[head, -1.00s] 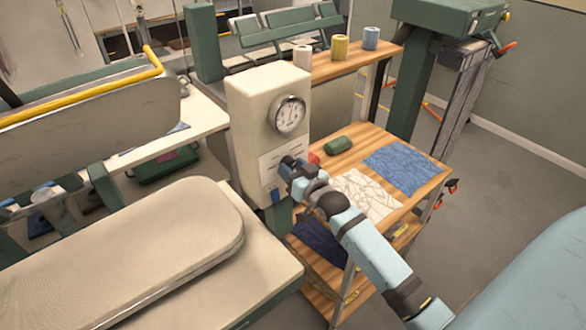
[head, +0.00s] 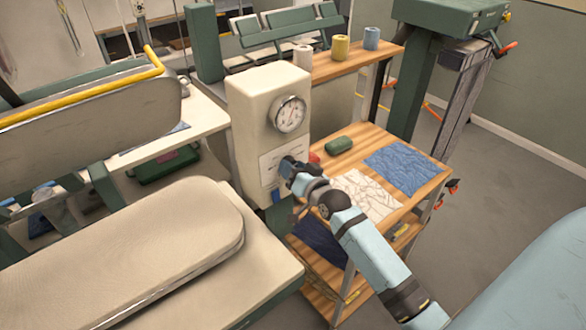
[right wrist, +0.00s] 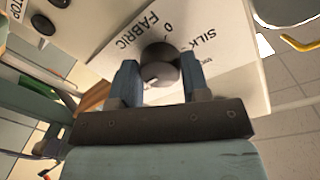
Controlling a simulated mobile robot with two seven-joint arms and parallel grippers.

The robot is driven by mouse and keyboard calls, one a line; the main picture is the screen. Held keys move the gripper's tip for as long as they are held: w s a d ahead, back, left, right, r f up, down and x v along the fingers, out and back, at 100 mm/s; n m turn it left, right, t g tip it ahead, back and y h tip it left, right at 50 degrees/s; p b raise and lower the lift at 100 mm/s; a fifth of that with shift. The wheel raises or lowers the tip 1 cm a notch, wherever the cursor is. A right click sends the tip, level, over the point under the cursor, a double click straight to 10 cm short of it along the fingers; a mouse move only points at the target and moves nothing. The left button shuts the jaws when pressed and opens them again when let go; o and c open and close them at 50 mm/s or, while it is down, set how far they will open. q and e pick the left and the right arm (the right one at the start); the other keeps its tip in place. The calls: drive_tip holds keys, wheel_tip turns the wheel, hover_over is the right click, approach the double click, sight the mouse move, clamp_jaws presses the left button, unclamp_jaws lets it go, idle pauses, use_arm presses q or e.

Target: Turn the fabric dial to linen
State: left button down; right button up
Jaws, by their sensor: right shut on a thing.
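The fabric dial (right wrist: 160,66) is a dark round knob on a white label plate (right wrist: 118,40) marked FABRIC, 0 and SILK in the right wrist view. My right gripper (right wrist: 158,82) has its two fingers on either side of the dial and is shut on it. In the head view my right gripper (head: 288,168) reaches the front of the cream control box (head: 262,105), covering the dial. No linen mark can be read; part of the label is hidden behind the dial and fingers. My left gripper is not in view.
A round gauge (head: 288,114) sits above the label on the box. A padded ironing board (head: 130,250) stands at the left front. Dark buttons (right wrist: 42,24) and STOP lettering are near the label.

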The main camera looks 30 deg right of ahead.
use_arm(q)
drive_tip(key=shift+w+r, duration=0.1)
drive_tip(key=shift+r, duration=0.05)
use_arm(e)
drive_tip(key=o, duration=0.9)
use_arm(q)
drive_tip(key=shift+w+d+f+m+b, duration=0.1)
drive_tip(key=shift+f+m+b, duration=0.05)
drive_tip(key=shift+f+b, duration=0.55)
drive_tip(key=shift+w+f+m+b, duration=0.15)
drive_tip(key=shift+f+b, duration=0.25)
drive_tip(key=shift+b, duration=0.5)
use_arm(e)
drive_tip(key=shift+s+d+r, duration=0.1)
drive_tip(key=shift+s+r, duration=0.05)
drive_tip(key=shift+s, duration=3.3)
drive_tip(key=shift+s+d+r, duration=0.1)
drive_tip(key=shift+s+r, duration=0.05)
drive_tip(key=shift+s, duration=3.25)
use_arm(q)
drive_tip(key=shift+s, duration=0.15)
